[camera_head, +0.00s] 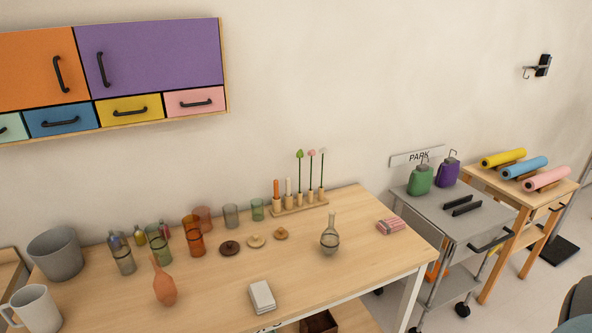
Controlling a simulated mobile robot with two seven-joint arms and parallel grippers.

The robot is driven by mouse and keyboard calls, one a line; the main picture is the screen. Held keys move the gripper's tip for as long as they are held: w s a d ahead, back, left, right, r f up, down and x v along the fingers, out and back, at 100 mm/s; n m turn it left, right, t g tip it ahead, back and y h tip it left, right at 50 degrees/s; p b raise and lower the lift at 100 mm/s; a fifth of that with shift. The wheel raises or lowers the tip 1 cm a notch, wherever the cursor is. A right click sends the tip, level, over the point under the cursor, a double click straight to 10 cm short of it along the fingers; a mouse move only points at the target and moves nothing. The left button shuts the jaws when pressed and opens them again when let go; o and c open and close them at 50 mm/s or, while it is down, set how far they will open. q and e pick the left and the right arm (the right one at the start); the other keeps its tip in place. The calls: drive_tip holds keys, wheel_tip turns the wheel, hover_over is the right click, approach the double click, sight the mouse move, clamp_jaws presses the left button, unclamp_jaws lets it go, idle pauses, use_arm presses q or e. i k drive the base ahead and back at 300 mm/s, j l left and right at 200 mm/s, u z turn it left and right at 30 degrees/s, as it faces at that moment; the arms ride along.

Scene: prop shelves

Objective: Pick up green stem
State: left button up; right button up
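A thin dark stem with a green tip (300,155) stands upright in a small wooden holder on a wooden rack (300,210) at the back of the table. Beside it on the right are a stem with a pink tip (311,154) and one with a pale tip (323,151). To its left in the same rack are an orange candle-like piece (276,188) and a white one (288,187). Neither of my grippers is in view.
The wooden table (360,250) also holds glasses, a grey bucket (56,254), a white mug (36,309), an orange vase (164,284) and a clear flask (330,236) in front of the rack. A grey cart (470,224) stands right. Wall cabinets (150,55) hang upper left.

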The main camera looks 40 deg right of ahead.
sight(300, 154)
drive_tip(key=z, duration=1.45)
drive_tip(key=i, duration=0.05)
